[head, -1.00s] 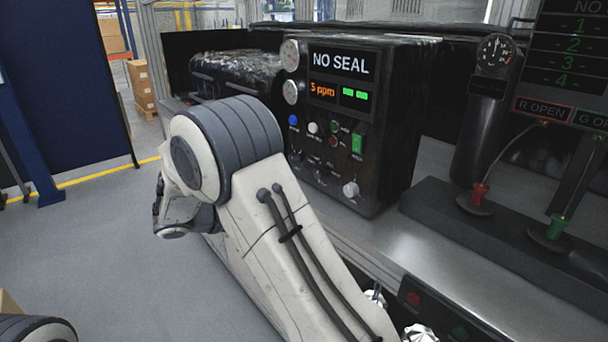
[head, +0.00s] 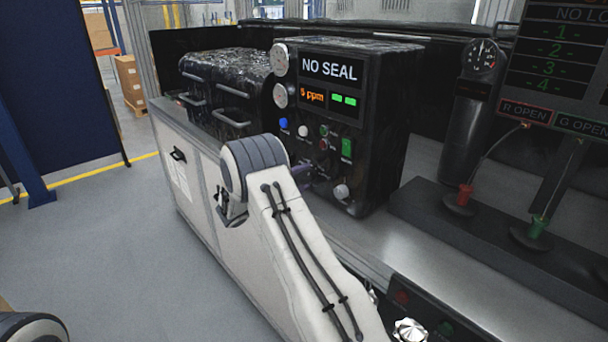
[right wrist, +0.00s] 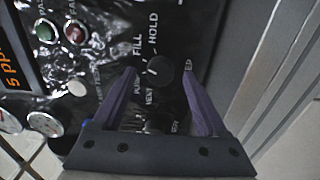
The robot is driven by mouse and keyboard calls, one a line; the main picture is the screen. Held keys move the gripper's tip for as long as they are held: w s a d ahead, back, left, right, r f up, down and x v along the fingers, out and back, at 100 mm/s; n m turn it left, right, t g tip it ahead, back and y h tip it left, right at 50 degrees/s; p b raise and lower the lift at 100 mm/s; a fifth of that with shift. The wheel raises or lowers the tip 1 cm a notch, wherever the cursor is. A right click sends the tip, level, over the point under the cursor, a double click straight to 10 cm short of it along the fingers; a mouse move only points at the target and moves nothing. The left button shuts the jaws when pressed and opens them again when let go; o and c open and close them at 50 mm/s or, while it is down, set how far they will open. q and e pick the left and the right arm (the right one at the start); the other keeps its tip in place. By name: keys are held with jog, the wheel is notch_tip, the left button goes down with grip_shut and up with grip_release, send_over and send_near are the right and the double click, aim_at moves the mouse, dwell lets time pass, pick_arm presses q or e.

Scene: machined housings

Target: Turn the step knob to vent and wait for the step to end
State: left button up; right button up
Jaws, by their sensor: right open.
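The black step knob (right wrist: 159,71) shows in the right wrist view on a dark panel, with FILL, HOLD, PURGE and VENT lettering around it. I cannot tell for sure which word its pointer faces. My right gripper (right wrist: 159,77) is open, its two purple fingers on either side of the knob in that picture; I see no contact. In the head view the right gripper (head: 303,170) is a small purple patch in front of the black tester (head: 390,125), mostly hidden by my own arm. The tester's screen (head: 331,69) reads NO SEAL. My left gripper is out of view.
The panel also carries a green switch (head: 346,148), a blue button (head: 284,123) and a pale knob (head: 341,191) near the gripper. A dark case (head: 225,90) stands to the left. The metal bench top (head: 400,240) is clear in front; red (head: 464,197) and green (head: 537,228) probes stand right.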

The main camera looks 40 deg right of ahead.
jog(key=shift+d+f, duration=0.1)
jog(key=shift+d, duration=0.4)
grip_shut()
